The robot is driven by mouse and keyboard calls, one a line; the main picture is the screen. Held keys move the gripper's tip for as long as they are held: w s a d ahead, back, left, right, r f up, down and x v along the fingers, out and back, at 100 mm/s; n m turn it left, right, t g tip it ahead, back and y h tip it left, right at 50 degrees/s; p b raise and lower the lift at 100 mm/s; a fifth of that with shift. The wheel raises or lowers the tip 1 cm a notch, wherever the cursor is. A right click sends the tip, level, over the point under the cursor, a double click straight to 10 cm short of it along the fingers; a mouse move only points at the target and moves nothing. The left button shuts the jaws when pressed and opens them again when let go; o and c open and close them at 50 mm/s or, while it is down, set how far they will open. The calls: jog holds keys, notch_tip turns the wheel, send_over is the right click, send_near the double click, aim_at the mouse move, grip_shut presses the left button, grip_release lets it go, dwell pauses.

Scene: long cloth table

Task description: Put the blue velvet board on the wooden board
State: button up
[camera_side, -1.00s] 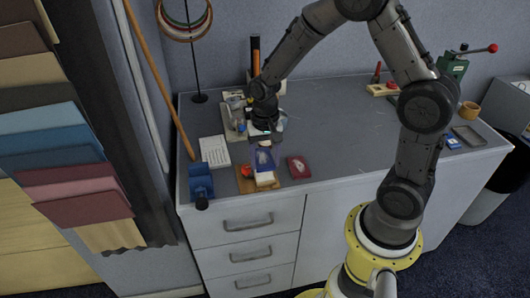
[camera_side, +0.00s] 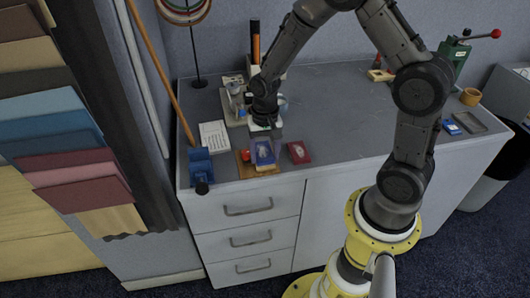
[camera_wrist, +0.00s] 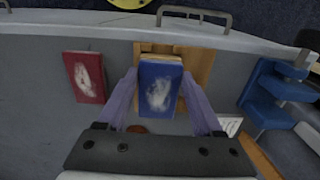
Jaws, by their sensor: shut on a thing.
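The blue velvet board (camera_side: 264,153), with a whitish smear on its face, is between the fingers of my gripper (camera_side: 264,137). In the wrist view the same blue board (camera_wrist: 160,88) has one finger of my gripper (camera_wrist: 160,103) along each side. The wooden board (camera_side: 243,168) lies flat near the table's front edge. It also shows in the wrist view (camera_wrist: 201,66), behind and beside the blue board. The blue board is over the wooden board; I cannot tell whether they touch. A pale strip shows at its front edge.
A dark red board (camera_side: 299,152) lies just right of the wooden board. A blue stand (camera_side: 201,165) and a white printed card (camera_side: 214,135) are further left. The table's middle right is clear.

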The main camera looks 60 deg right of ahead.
jog(key=shift+f, duration=0.3)
jog(key=o, duration=1.4)
notch_tip(320, 180, up, 19)
jog(key=a+t, duration=0.1)
jog(key=t, duration=0.1)
jog(key=s+a+r+n+t, duration=0.2)
jog(key=s+r+n, duration=0.1)
jog(key=s+r, duration=0.45)
jog(key=s+a+f+n+t, duration=0.1)
jog(key=s+f+n, duration=0.1)
jog(key=s+n, duration=0.4)
jog(key=s, duration=0.4)
jog(key=shift+s+a+f+t, duration=0.15)
jog(key=shift+s+f+t, duration=0.05)
jog(key=shift+f+t, duration=0.15)
